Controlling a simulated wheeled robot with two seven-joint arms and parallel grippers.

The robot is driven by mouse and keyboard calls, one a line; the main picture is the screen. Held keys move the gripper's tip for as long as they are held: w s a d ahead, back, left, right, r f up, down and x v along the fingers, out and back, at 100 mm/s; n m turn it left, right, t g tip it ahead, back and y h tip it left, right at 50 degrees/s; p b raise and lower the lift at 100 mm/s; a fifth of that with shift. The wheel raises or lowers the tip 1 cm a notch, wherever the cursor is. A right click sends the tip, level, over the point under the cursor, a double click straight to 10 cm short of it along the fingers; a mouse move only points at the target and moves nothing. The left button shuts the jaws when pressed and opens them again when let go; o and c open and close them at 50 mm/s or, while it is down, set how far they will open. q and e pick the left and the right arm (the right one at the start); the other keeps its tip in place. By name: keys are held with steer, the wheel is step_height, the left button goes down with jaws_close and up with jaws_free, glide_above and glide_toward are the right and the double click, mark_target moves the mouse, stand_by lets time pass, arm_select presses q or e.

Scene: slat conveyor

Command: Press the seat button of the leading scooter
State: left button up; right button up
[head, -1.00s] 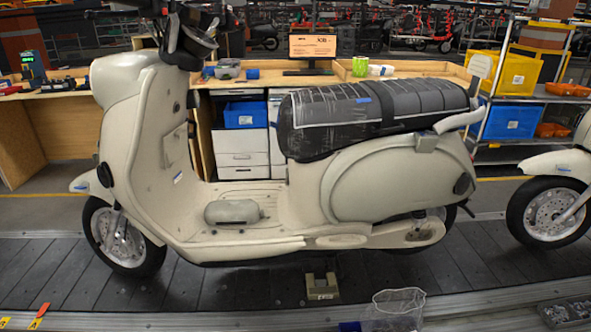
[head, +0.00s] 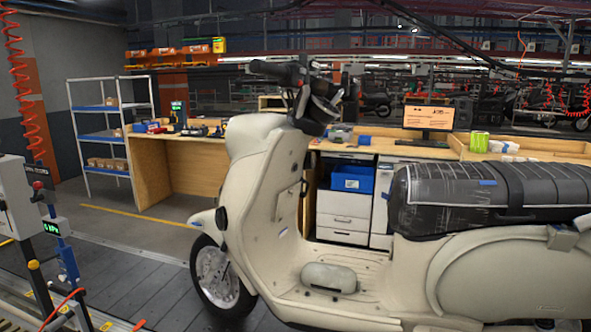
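A cream scooter (head: 262,160) stands upright on the dark slat conveyor (head: 135,275), its front wheel (head: 217,276) toward the left. Its black seat (head: 490,195) is wrapped in clear plastic with strips of blue tape. The seat runs off toward the right edge of the head view, and the scooter's rear is cut off. I cannot make out a seat button on the part that shows. Neither of my grippers is in the head view.
A post with a display and a red knob (head: 38,188) stands at the left edge. Behind the scooter are wooden workbenches (head: 190,165), a monitor (head: 428,118) and drawers with a blue bin (head: 352,178). A metal shelf (head: 103,137) stands back left. The conveyor ahead of the front wheel is clear.

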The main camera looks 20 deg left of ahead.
arm_select(q)
jaws_close()
stand_by(1.7)
